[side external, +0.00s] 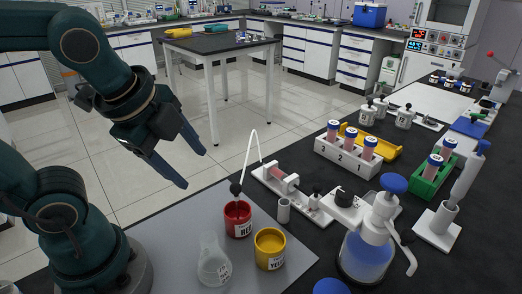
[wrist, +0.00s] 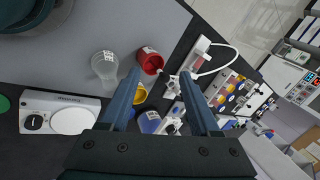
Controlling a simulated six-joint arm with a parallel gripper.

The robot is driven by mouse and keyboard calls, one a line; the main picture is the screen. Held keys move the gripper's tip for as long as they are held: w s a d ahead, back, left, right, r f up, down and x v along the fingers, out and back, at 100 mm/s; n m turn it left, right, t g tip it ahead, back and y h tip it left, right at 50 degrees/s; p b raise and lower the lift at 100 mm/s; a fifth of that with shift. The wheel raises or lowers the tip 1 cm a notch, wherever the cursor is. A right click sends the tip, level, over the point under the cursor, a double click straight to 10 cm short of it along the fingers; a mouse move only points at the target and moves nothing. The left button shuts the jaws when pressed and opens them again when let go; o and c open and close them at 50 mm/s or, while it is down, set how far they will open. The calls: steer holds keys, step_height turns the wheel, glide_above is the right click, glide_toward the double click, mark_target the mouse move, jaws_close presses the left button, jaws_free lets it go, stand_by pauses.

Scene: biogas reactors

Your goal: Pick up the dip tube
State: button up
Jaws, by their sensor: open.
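The dip tube (side external: 247,153) looks like a thin white bent tube, rising to a sharp peak above the front of the bench. One end reaches a dark stopper-like piece over the red container (side external: 238,226); the other comes down near a white rack with a pink cylinder (side external: 284,184). I cannot tell what holds it up. In the wrist view the tube (wrist: 228,50) curves right of the red container (wrist: 150,62). My gripper (side external: 195,169) is open and empty, in the air left of the tube and apart from it. Its two fingers (wrist: 161,74) also show in the wrist view.
A yellow container (side external: 270,252) and a clear flask (side external: 213,265) stand beside the red container on a grey mat (side external: 185,225). A blue-capped dispenser bottle (side external: 368,250) and a white vial rack (side external: 347,160) stand to the right. The air around my gripper is clear.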

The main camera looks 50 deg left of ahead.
mark_target(235, 185)
steer(key=w+d+f+m, duration=0.1)
steer(key=w+m, duration=0.1)
steer(key=m, duration=0.4)
steer(key=w+d+f+m+g+y, duration=0.1)
steer(key=w+m, duration=0.1)
steer(key=m, duration=0.4)
steer(key=w+d+f+m+y, duration=0.1)
steer(key=w+f+m, duration=0.1)
steer(key=m, duration=0.4)
steer(key=shift+w+d+g, duration=0.1)
steer(key=shift+d+g, duration=0.2)
steer(key=shift+g, duration=0.1)
steer(key=shift+f+y, duration=0.3)
steer(key=shift+f, duration=0.05)
steer(key=shift+x, duration=2.2)
jaws_close()
